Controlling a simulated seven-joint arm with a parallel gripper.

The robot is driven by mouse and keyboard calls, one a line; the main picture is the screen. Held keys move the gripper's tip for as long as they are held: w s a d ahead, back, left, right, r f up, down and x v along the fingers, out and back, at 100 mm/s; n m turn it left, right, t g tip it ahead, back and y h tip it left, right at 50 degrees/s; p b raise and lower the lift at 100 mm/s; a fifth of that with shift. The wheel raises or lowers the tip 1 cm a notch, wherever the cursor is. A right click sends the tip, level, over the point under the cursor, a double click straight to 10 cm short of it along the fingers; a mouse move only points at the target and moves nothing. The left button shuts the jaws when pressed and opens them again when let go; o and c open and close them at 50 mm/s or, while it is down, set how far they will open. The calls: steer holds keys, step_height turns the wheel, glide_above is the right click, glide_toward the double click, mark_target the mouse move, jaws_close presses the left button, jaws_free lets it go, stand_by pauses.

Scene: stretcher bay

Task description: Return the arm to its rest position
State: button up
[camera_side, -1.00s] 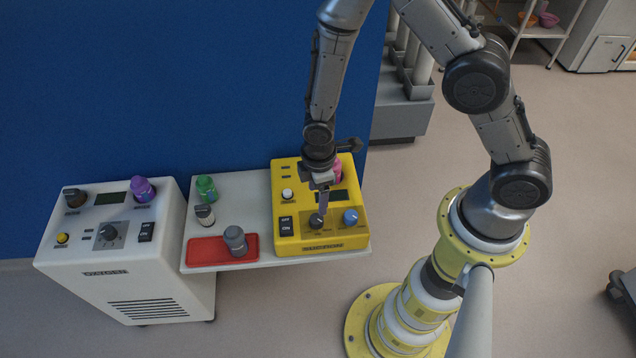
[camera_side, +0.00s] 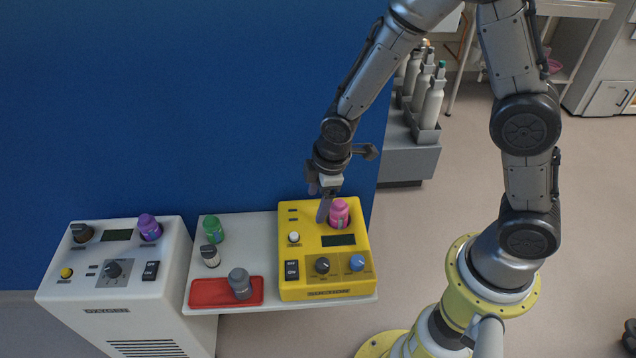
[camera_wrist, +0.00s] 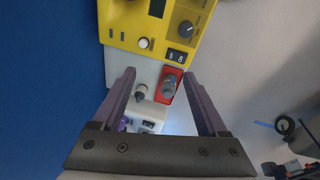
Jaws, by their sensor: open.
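My gripper (camera_side: 322,203) is raised above the back left part of the yellow device (camera_side: 327,292) in the side view. In the wrist view its two fingers (camera_wrist: 163,98) are spread apart with nothing between the tips. The yellow device also shows at the top of the wrist view (camera_wrist: 128,22), with its screen, white button and dark knob. A pink bottle (camera_side: 339,213) stands at the back of the yellow device, just right of the fingers in the side view; I cannot tell whether they touch it.
A white shelf (camera_side: 255,256) holds a red tray (camera_side: 208,293) with a grey bottle (camera_side: 240,283), a green bottle (camera_side: 213,229) and a white bottle (camera_side: 209,256). A white console (camera_side: 122,293) carries a purple bottle (camera_side: 149,228). Gas cylinders (camera_side: 433,100) stand behind. A blue wall (camera_side: 170,100) rises behind the shelf.

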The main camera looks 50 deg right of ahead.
steer(key=s+d+r+m+t, duration=0.2)
steer(key=d+r, duration=0.1)
steer(key=r, duration=0.6)
steer(key=s+d+r+m+t, duration=0.2)
steer(key=s+d+r, duration=0.1)
steer(key=r, duration=0.7)
steer(key=s+d+r+m, duration=0.1)
steer(key=s+m, duration=0.5)
steer(key=s, duration=0.8)
steer(key=shift+s+d+r+m+g, duration=0.2)
steer(key=shift+d+r+m+g, duration=0.15)
steer(key=shift+r, duration=0.2)
